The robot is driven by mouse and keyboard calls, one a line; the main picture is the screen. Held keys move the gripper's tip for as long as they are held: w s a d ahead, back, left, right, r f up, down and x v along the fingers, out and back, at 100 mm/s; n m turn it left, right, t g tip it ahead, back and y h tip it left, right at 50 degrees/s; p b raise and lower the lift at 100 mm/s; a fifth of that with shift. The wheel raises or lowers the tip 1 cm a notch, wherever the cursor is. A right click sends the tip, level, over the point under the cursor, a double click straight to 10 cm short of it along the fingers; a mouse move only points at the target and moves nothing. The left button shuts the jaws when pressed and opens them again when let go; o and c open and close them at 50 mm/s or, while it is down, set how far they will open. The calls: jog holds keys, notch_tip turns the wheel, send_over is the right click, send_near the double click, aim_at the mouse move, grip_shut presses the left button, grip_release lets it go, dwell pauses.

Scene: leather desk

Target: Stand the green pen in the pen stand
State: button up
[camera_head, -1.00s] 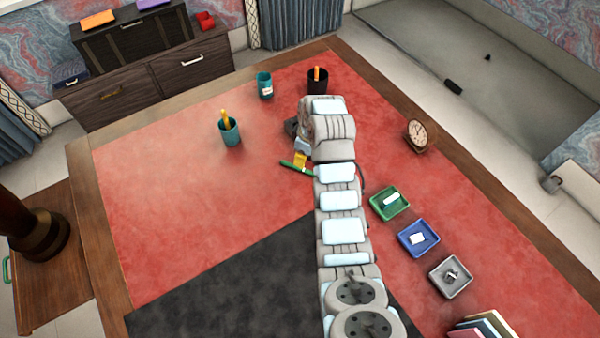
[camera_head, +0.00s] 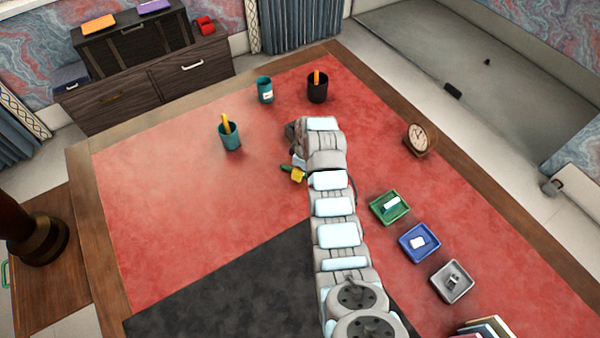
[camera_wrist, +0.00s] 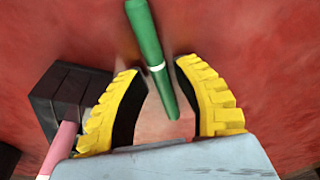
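The green pen (camera_wrist: 147,35) shows in the wrist view with a pale band, its lower end between my gripper's two yellow fingers. My gripper (camera_wrist: 157,70) is open, with a gap on each side of the pen. In the head view a bit of the green pen (camera_head: 285,168) shows beside a yellow finger (camera_head: 298,175); my arm hides the rest. Several cups stand upright: a teal cup (camera_head: 231,138) with a yellow-orange pen, a teal cup with a white label (camera_head: 265,91), and a black cup (camera_head: 317,92) with an orange pen. I cannot tell which is the pen stand.
A dark block (camera_wrist: 65,95) and a pink stick (camera_wrist: 58,150) lie left of my fingers in the wrist view. Green (camera_head: 376,208), blue (camera_head: 419,256) and grey (camera_head: 435,278) trays and a clock (camera_head: 417,137) are on the right. The desk's left side is clear.

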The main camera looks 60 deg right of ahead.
grip_shut()
